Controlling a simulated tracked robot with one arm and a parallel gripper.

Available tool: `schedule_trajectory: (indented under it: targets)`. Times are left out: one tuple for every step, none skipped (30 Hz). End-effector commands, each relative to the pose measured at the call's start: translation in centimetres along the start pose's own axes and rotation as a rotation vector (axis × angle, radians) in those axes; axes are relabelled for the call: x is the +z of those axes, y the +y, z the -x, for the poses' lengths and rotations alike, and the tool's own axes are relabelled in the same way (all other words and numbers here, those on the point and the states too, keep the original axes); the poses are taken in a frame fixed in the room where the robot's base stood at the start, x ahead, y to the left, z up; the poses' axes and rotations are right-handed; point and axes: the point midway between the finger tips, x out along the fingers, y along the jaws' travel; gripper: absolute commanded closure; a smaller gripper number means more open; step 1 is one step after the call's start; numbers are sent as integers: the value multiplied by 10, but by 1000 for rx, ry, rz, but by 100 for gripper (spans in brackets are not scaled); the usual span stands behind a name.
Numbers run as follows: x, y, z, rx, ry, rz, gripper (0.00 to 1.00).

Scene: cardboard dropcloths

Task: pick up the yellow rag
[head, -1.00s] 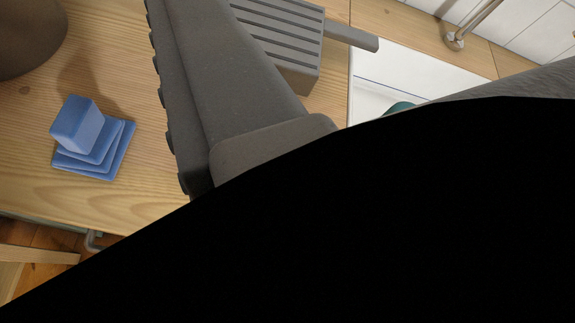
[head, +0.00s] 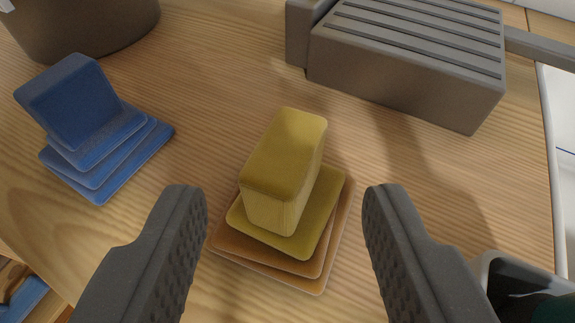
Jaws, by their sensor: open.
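The yellow rag (head: 285,172) sits on the wooden table in the middle of the head view. It looks like an upright folded block on a flat yellow layer. Flat brown-orange layers (head: 268,262) lie under it. My gripper (head: 285,212) is open, with one dark finger at the left and one at the right of the rag. The fingers look apart from the rag, and nothing is between them in contact. How far above the table the fingertips are, I cannot tell.
A blue folded stack (head: 85,120) stands at the left. A dark round pot (head: 80,25) is at the upper left. A grey slatted box (head: 405,65) with a handle is at the upper right. A white-rimmed container (head: 500,265) is at the lower right. Bare wood surrounds the rag.

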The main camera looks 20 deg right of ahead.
Motion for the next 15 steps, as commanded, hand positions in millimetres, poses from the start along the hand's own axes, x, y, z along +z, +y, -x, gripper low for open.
schedule_trajectory:
  targets:
    - [1, 0, -8, -1, -1, 0, 54]
    - [1, 0, -12, -1, -2, 0, 54]
    - [2, -1, -17, -1, -4, -1, 54]
    - [3, -1, -20, -1, -5, -2, 54]
    - [3, -1, -22, -1, -5, -2, 54]
    - [2, -1, -24, -1, -5, -2, 54]
    - [2, -1, -25, -1, -4, -2, 54]
    - [2, -1, -26, -1, -4, -1, 54]
    - [1, -1, -27, -1, -4, -1, 54]
    - [1, -1, -28, -1, -3, -1, 54]
    - [1, -1, -30, -1, -3, -1, 54]
    - [1, 0, -32, -1, -2, 0, 54]
    - [0, 0, -34, -1, -2, 0, 54]
    - [0, 0, -37, -1, -2, 1, 54]
    - [0, 0, -42, -1, -1, 1, 54]
